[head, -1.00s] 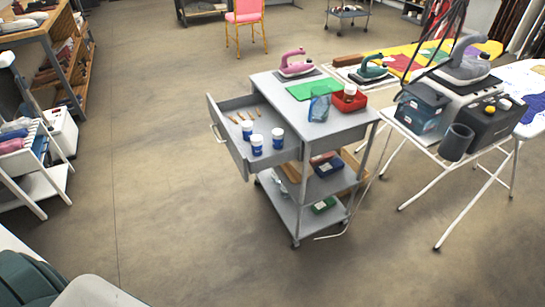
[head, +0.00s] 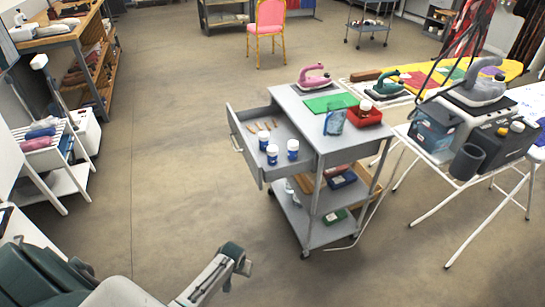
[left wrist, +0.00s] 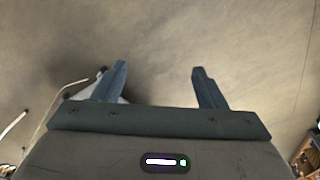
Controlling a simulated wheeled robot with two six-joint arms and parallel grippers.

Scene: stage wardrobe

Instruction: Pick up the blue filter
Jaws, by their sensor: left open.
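A see-through blue piece, which looks like the blue filter (head: 334,121), stands on the top of the grey cart (head: 309,131) in the head view. It is between a green sheet (head: 330,103) and a red tray (head: 376,118). My left gripper (head: 236,262) is low at the bottom of the head view, over the floor, in front of and left of the cart. It is well apart from the blue filter. In the left wrist view my left gripper (left wrist: 159,68) is open and empty, with bare floor beyond the fingers. My right gripper is not in view.
The cart's drawer (head: 255,150) is pulled out to the left, with several small blue and white jars. A pink iron (head: 313,76) stands at the cart's back. An ironing board with machines stands right. The floor left of the cart is clear.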

